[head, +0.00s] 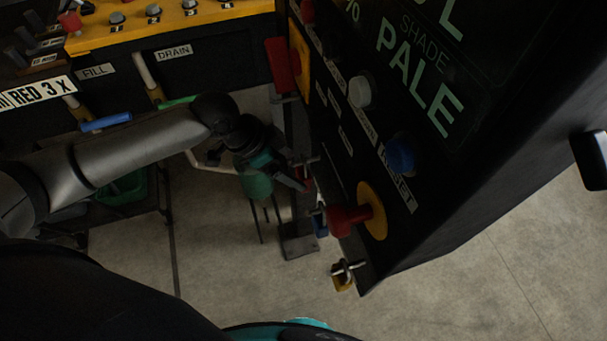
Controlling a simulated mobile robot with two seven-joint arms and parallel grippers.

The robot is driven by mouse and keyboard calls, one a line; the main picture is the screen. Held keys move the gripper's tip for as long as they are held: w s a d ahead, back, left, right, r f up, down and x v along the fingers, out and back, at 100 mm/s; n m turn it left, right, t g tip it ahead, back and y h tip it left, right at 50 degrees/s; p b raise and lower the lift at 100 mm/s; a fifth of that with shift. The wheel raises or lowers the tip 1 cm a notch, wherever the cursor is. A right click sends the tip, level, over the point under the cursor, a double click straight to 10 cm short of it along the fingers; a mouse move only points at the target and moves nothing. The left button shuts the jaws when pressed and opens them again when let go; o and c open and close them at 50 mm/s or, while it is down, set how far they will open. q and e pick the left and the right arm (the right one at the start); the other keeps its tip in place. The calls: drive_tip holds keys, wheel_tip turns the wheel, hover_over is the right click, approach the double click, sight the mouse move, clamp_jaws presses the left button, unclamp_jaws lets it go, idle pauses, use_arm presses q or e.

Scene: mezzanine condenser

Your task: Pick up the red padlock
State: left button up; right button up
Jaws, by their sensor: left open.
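A small red shape (308,184), likely the red padlock, shows at the side edge of the black control panel, partly hidden by my gripper and the dark post. My left gripper (302,174) is open, with its fingertips right at this red shape. I cannot tell whether the fingers touch it or stand on both sides of it. A blue padlock (320,225) hangs just below it, and a yellow padlock (342,282) hangs lower still at the panel's bottom corner.
The black panel (440,180) fills the right side. Its red rotary handle (345,219) on a yellow disc sticks out near my gripper. A blue button (401,154) and a white button (360,91) are above. A yellow-topped console (170,28) stands behind. Bare floor (220,260) lies below.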

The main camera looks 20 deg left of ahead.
sight(300, 173)
use_arm(q)
drive_tip(key=shift+x, duration=2.6)
drive_tip(key=shift+s+d, duration=0.1)
drive_tip(key=shift+c, duration=0.2)
drive_tip(key=shift+r, duration=0.1)
clamp_jaws()
